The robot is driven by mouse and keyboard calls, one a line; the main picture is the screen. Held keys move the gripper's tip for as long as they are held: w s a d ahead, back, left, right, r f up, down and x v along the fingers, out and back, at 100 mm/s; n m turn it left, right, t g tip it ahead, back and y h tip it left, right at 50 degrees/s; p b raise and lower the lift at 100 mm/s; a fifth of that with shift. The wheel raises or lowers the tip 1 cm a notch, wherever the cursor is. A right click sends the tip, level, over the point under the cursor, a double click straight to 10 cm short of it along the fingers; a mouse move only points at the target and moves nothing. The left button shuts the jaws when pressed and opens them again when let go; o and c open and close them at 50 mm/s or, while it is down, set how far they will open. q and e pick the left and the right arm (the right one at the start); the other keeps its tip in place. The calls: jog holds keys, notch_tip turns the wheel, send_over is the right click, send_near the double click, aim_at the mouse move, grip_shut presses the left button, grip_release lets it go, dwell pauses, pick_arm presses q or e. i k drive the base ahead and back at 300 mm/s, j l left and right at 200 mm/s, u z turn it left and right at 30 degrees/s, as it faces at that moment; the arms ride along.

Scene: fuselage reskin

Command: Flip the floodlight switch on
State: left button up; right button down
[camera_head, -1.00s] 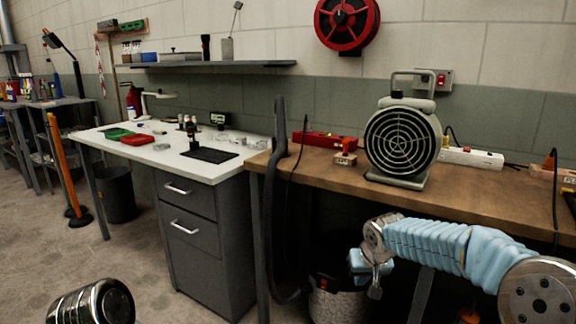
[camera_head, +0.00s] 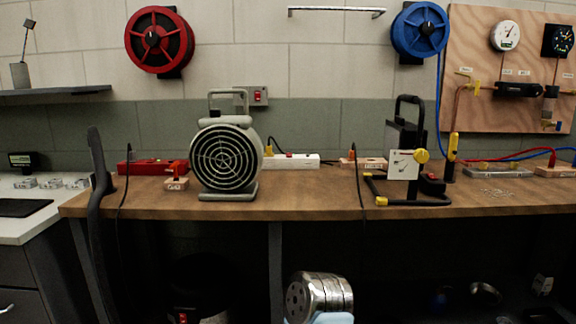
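The floodlight (camera_head: 399,148) stands on the wooden bench right of the centre, in a black tubular stand with a top handle. Its white panel (camera_head: 405,165) faces me, with small marks that may be a switch; its setting is too small to tell. A yellow knob (camera_head: 422,156) sits at the panel's right edge. Neither gripper is in view. Only a silver joint of one of my arms shows at the bottom middle, below the bench edge and well apart from the floodlight.
A grey fan heater (camera_head: 226,158) stands left of the floodlight on the wooden bench (camera_head: 300,205). A white power strip (camera_head: 292,160) and a wooden block (camera_head: 362,163) lie between them. A black cable hangs over the front edge. Hoses and a gauge board (camera_head: 510,70) are at the right.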

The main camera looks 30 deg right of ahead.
aim_at(431, 175)
jog(key=z, duration=1.85)
jog(key=i+l, duration=0.1)
jog(key=l, duration=0.35)
jog(key=i+l, duration=0.1)
jog(key=l, duration=0.3)
jog(key=i+l+z, duration=0.1)
jog(key=l, duration=0.35)
jog(key=i+l, duration=0.15)
jog(key=l, duration=0.25)
jog(key=i+l+z, duration=0.1)
jog(key=l, duration=0.35)
jog(key=i+l, duration=0.15)
jog(key=l, duration=0.25)
